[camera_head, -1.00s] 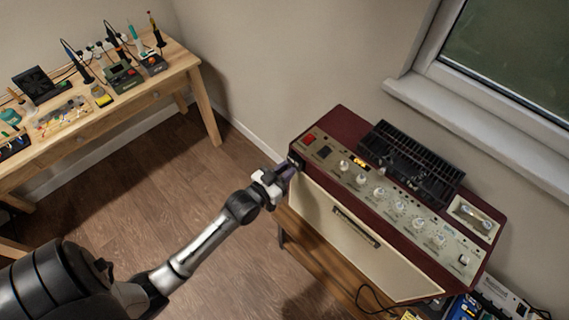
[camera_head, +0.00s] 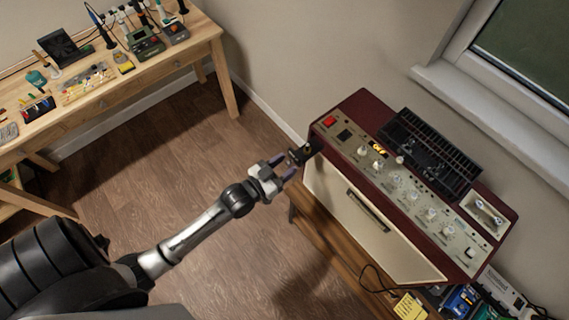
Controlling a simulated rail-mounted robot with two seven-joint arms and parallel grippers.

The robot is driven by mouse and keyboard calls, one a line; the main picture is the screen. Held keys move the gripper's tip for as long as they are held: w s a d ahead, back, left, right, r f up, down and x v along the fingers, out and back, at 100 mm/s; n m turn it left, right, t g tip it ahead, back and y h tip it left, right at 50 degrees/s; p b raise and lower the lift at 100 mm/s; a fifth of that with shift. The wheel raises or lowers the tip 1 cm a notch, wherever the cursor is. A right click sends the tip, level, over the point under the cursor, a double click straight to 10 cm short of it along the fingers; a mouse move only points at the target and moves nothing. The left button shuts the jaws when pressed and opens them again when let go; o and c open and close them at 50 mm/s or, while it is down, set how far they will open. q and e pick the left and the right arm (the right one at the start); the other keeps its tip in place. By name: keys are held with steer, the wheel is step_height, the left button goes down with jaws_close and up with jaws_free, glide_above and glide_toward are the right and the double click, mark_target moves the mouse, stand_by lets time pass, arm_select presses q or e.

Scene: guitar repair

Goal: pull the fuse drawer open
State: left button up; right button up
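The amplifier (camera_head: 347,108) is a dark red cabinet with a cream front and a knob panel on top. A small dark block, apparently the fuse drawer (camera_head: 302,154), sticks out at the panel's left end, with a small yellowish spot near its inner end. My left gripper (camera_head: 285,166) is just left of the block, its two purplish fingers spread apart. The fingertips are close to the block's outer end; I cannot tell whether they touch it. My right gripper is not in view.
A black grille-like tray (camera_head: 432,152) lies on the amplifier's back. The amplifier stands on a wooden bench (camera_head: 335,258), with a yellow note (camera_head: 409,307) and boxes at lower right. A workbench (camera_head: 150,75) with tools stands at upper left. The floor between is clear.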

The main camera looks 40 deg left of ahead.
arm_select(q)
steer(key=shift+w, duration=0.1)
steer(key=s+a, duration=0.2)
steer(key=s, duration=1.1)
steer(key=shift+s, duration=0.3)
stand_by(0.4)
